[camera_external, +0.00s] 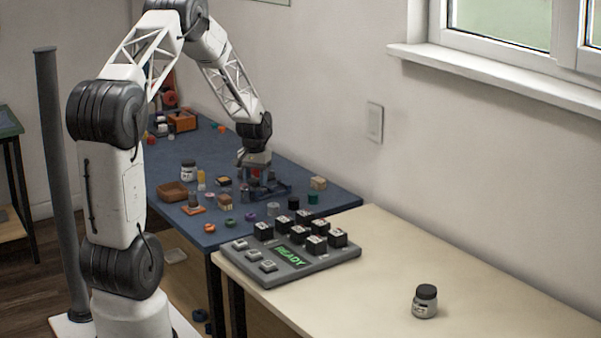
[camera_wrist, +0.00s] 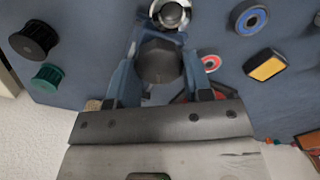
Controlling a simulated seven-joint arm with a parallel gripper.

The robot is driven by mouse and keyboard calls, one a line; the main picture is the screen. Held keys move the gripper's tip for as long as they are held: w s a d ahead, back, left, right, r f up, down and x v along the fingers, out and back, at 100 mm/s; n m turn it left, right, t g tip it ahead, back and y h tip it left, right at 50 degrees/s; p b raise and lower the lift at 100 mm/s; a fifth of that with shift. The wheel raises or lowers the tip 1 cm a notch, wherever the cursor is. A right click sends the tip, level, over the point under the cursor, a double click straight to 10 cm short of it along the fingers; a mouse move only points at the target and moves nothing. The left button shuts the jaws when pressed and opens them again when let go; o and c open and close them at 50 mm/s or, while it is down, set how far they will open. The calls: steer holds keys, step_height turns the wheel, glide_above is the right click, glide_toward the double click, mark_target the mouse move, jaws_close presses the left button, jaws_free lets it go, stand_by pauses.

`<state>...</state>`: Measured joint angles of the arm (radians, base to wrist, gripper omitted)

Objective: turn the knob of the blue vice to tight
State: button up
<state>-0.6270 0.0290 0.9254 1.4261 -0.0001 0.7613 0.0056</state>
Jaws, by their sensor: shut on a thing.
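The blue vice (camera_external: 277,190) sits on the blue mat under my gripper (camera_external: 254,174) in the external view. In the wrist view, the blue parts of the vice (camera_wrist: 131,48) show around a dark, faceted round knob (camera_wrist: 158,62). My gripper points down over the vice and is shut on the knob. My gripper's wide grey body fills the bottom of the wrist view and hides part of the vice.
A black ribbed spool (camera_wrist: 35,39) and a green one (camera_wrist: 46,77) lie left of the vice in the wrist view. A silver-rimmed round part (camera_wrist: 170,14) is close beyond the knob. A grey READY panel (camera_external: 292,262) stands on the pale table, with a dark-lidded jar (camera_external: 425,302).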

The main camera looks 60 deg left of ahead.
mark_target(256, 180)
steer(key=m, duration=1)
steer(key=shift+d+m, duration=0.15)
steer(key=shift+m, duration=0.25)
steer(key=o, duration=0.9)
steer(key=shift+r, duration=0.1)
steer(key=shift+r, duration=3.8)
